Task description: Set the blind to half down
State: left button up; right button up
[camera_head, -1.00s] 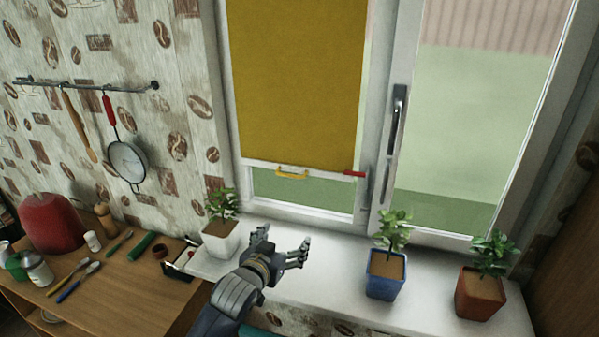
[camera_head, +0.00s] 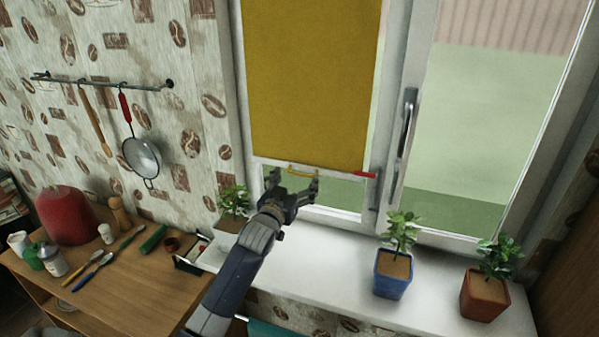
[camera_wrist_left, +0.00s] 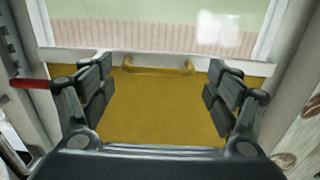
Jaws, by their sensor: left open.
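The yellow blind (camera_head: 308,85) hangs over most of the left window pane, with a strip of glass bare below its white bottom bar. A yellow handle (camera_head: 303,171) sits on that bar, and a red tab (camera_head: 365,174) is at its right end. My left gripper (camera_head: 292,183) is open just below and in front of the handle. In the left wrist view the handle (camera_wrist_left: 157,65) lies between and beyond the open fingers, apart from them. The red tab (camera_wrist_left: 30,84) shows at the left there. My right gripper is not in view.
A white sill (camera_head: 330,262) holds plants in a white pot, a blue pot (camera_head: 393,274) and a red-brown pot (camera_head: 485,296). A window handle (camera_head: 408,120) stands right of the blind. A wooden counter (camera_head: 140,290) with utensils is at the left.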

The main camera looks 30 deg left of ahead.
aim_at(300, 175)
pick_arm(q)
jog(key=shift+p+x, duration=0.3)
jog(key=shift+x, duration=1.4)
